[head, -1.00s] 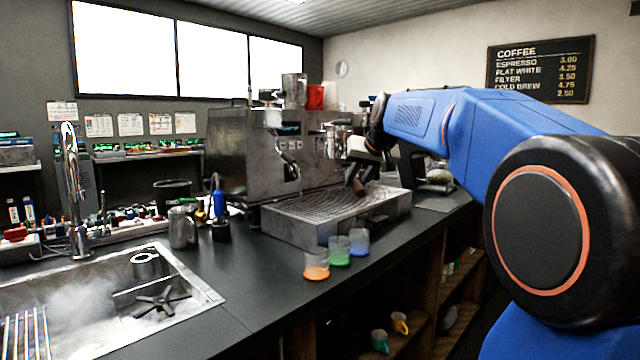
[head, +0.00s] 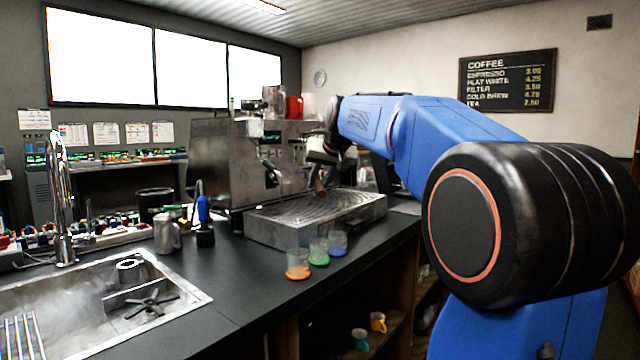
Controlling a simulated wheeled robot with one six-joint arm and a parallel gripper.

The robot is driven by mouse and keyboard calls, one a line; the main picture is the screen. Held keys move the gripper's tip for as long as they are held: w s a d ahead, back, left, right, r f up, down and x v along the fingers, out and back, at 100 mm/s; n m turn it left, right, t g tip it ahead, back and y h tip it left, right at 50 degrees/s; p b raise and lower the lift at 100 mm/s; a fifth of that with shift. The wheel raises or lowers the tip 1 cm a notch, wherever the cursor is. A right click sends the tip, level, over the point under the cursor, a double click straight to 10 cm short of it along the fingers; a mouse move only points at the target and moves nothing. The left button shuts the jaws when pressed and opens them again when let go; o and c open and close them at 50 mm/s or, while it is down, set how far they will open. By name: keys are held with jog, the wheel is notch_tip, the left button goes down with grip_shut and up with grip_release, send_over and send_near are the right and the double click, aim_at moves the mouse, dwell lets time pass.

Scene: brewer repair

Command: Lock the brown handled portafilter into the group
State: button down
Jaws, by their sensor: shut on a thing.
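The espresso machine (head: 215,165) stands on the dark counter, with its wide drip tray (head: 290,232) in front. My gripper (head: 322,172) is at the right part of the machine's front, above the drip tray. It is shut on the portafilter, whose brown handle (head: 320,188) points down and toward the camera. The portafilter's head and the group above it are hidden by my gripper and arm, so I cannot tell whether they touch. A steam wand (head: 272,176) hangs at the left of the machine's front.
The sink (head: 120,300) is at the front left.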

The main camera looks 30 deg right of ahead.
aim_at(318, 178)
jog(key=shift+w+d+r, duration=0.1)
jog(key=shift+w+d, duration=0.2)
jog(key=shift+w, duration=0.4)
jog(key=shift+w+d+f, duration=0.1)
jog(key=shift+w+d, duration=0.2)
jog(key=shift+w, duration=0.35)
jog(key=shift+w+d+r, duration=0.1)
jog(key=shift+w+d, duration=0.2)
jog(key=shift+w, duration=0.4)
jog(key=shift+r, duration=1.7)
dwell(3.6)
jog(key=shift+s+d+n+y, duration=0.2)
jog(key=shift+d+n+y, duration=0.45)
jog(key=shift+n, duration=0.15)
